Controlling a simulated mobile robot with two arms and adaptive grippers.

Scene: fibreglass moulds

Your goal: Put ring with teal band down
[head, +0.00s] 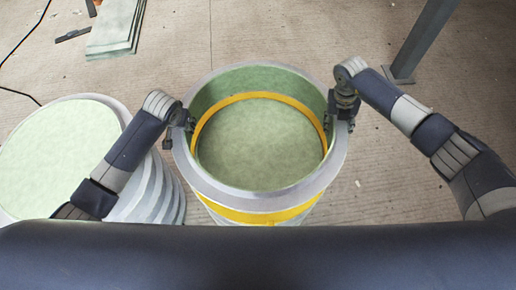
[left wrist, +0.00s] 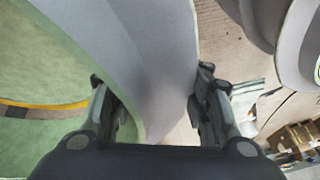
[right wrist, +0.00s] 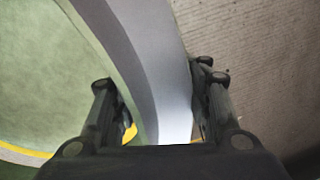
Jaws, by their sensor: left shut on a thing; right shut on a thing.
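A large round ring with a grey rim (head: 255,196) and a pale green inside is in the middle of the head view. A yellow band (head: 262,216) runs around below the rim, outside and inside; no teal band shows. I cannot tell if the band belongs to the held ring or to a piece under it. My left gripper (head: 189,124) is shut on the ring's left wall, which also shows between the fingers in the left wrist view (left wrist: 155,60). My right gripper (head: 341,108) is shut on its right wall, also seen in the right wrist view (right wrist: 150,60). The ring's underside is hidden.
A stack of grey rings with a pale green top (head: 60,155) stands close on the left, partly behind my left arm. Flat green sheets (head: 115,27) lie at the back left. A dark post (head: 420,40) stands at the back right. The floor (head: 400,195) at right is clear.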

